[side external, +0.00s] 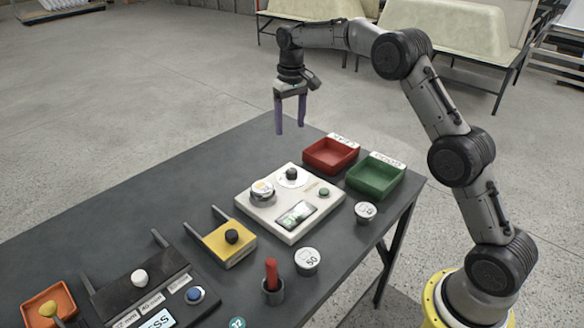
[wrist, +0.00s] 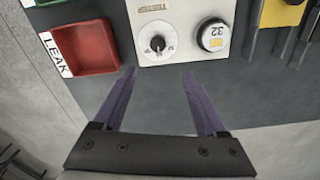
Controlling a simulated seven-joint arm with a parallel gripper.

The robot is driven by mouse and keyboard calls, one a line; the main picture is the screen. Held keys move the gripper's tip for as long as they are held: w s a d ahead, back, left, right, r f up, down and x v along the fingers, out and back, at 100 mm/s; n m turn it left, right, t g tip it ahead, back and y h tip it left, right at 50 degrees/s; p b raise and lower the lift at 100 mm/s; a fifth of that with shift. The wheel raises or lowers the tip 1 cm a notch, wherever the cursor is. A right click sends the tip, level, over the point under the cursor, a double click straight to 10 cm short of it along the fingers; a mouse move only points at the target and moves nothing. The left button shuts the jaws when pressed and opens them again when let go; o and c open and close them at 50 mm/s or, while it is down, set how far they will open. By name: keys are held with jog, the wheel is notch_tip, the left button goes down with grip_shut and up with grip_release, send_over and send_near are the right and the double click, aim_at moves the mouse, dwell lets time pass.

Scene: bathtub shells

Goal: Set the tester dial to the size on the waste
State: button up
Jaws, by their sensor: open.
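The tester (side external: 257,218) is a cream box on the table. Its dial (side external: 291,174) is a black knob on a white round scale; it also shows in the wrist view (wrist: 158,44). The scale marks and the knob's setting are too small to read surely. A waste (side external: 262,190) with a white cap sits on the tester beside the dial. In the wrist view the waste (wrist: 213,34) reads 32, upside down. My gripper (side external: 289,130) is open and empty, above the table's far edge. In the wrist view the dial lies just beyond and between its fingertips (wrist: 158,73).
A red LEAK tray (side external: 331,165) and a green tray (side external: 376,190) stand right of the tester. Loose wastes, one marked 50 (side external: 307,260) and another (side external: 366,211), lie in front.

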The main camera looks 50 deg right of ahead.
aim_at(292, 171)
jog(key=f, duration=1.5)
jog(key=shift+s+d+f, duration=0.1)
jog(key=shift+d+f, duration=0.15)
grip_shut()
